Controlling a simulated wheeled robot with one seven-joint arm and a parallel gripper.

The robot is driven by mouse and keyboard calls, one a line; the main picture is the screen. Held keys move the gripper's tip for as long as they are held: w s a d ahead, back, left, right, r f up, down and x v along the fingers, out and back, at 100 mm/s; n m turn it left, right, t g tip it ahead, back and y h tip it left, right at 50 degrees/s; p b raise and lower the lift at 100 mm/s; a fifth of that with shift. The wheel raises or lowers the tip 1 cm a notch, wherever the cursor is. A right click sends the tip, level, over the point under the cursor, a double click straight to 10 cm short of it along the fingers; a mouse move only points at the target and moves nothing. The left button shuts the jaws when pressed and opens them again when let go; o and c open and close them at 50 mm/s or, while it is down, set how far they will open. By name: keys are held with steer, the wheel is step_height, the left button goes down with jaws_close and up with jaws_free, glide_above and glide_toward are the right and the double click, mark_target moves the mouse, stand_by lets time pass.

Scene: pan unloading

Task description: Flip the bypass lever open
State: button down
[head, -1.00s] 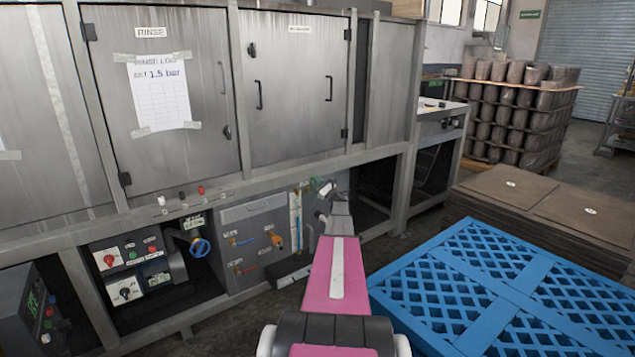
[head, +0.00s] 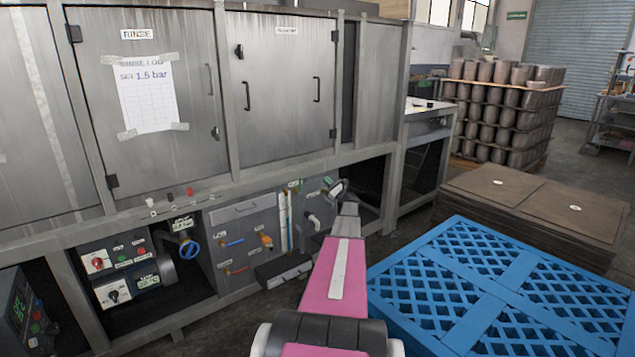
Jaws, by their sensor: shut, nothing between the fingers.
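A grey panel (head: 241,211) under the washing machine holds small valve levers with labels too small to read. A blue lever (head: 233,243) sits at its upper left, an orange lever (head: 266,240) at its upper right and a red-orange lever (head: 238,269) below. I cannot tell which one is the bypass lever. My gripper (head: 335,188) is at the end of my pink arm, right of the panel and apart from these levers. It looks shut and empty, but its fingers are small and partly hidden by my wrist.
A blue plastic pallet (head: 480,290) fills the lower right, close to my arm. Brown stacked sheets (head: 520,200) lie behind it. Pipes (head: 285,220) run beside the panel. A blue handwheel (head: 189,250) and control boxes (head: 113,292) are at left. A grey pedal-like piece (head: 285,270) is near the floor.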

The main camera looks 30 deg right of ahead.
steer(key=shift+s+d, duration=0.85)
steer(key=shift+s, duration=0.15)
